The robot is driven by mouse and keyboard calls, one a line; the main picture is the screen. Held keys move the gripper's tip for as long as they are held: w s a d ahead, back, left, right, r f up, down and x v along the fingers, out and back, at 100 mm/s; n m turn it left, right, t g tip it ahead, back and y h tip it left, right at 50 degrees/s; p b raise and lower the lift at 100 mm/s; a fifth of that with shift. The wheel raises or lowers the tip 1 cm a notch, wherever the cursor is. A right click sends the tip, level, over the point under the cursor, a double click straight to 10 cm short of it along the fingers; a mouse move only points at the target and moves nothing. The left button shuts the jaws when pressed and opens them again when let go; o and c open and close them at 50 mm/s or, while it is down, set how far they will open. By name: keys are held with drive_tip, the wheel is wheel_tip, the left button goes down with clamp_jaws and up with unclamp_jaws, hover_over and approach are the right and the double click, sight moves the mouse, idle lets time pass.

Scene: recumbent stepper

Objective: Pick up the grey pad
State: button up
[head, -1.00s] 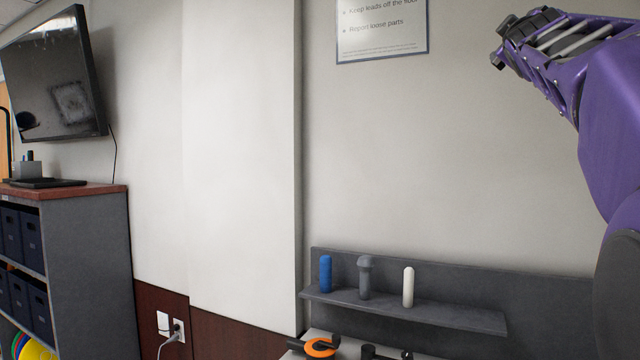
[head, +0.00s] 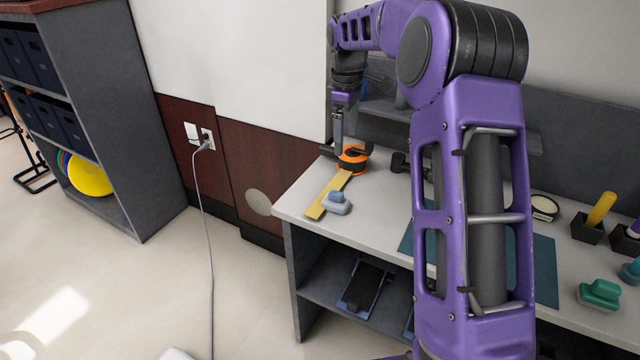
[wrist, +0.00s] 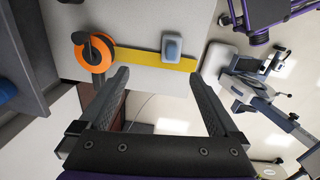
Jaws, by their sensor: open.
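The grey pad (head: 336,203) is a small blue-grey block with a raised top. It sits on the left end of the workbench, touching or overlapping a yellow strip (head: 322,206). The pad also shows at the top middle of the wrist view (wrist: 172,46), on or against the strip. My gripper (head: 343,138) points down over the bench's left end, above and behind the pad near the orange reel. In the wrist view my gripper (wrist: 172,74) is open and empty, its fingers apart below the pad.
An orange and black reel (head: 352,158) stands close beside the strip. The bench (head: 292,203) ends just left of the pad. A green block (head: 600,294), a yellow cylinder in a black holder (head: 588,228) and a teal mat (head: 545,270) lie to the right. A back shelf (head: 395,108) borders the bench.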

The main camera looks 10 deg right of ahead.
sight(336, 192)
drive_tip(key=shift+g, duration=0.3)
drive_tip(key=f, duration=0.8)
drive_tip(key=s+a+f+b, duration=0.1)
drive_tip(key=f, duration=0.3)
drive_tip(key=shift+a+f, duration=0.1)
drive_tip(key=shift+f, duration=0.15)
drive_tip(key=shift+w+a+f, duration=0.1)
drive_tip(key=shift+a+f, duration=0.05)
drive_tip(key=shift+f, duration=1.3)
drive_tip(key=shift+w+a+f, duration=0.1)
drive_tip(key=shift+a+f, duration=0.05)
drive_tip(key=shift+f, duration=1.3)
drive_tip(key=shift+c, duration=0.3)
drive_tip(key=c, duration=1.4)
wheel_tip(336, 192, up, 10)
drive_tip(key=shift+r, duration=0.1)
